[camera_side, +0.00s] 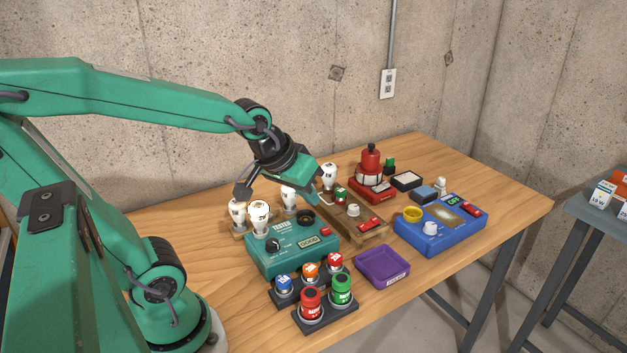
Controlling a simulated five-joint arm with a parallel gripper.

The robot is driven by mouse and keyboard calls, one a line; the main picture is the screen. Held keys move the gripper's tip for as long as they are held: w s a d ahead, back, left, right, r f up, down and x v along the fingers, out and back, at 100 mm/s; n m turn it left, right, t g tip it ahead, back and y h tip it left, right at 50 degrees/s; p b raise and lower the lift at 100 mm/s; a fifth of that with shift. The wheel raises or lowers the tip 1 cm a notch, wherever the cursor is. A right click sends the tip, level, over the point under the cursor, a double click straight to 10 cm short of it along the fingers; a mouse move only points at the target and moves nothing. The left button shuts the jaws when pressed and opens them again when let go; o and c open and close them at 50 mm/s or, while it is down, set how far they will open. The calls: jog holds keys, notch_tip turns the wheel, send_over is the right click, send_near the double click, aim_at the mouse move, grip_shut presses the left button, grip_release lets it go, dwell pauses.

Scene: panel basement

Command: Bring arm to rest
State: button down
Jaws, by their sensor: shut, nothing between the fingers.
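My green arm reaches in from the left, and its gripper (313,195) hangs over the wooden table (520,205), angled down and to the right. The gripper is shut with nothing held. It is above the area between the teal tester box (290,250) and the wooden tray (372,233). Several white bulbs (289,199) stand close to it, and the gripper hides part of what is behind. I cannot tell whether the gripper touches anything below it.
A purple tray (382,268), a blue device (440,228), a red device (371,172) and dark racks with coloured knob-like pieces (342,288) crowd the table. The front right of the table is clear. A concrete wall (200,60) stands behind.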

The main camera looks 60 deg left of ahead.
jog(key=s+d+r+m, duration=0.2)
jog(key=s+r+m, duration=0.1)
jog(key=s, duration=0.4)
jog(key=shift+d+m+g+h, duration=0.3)
jog(key=shift+d+m, duration=0.1)
jog(key=shift+m, duration=0.1)
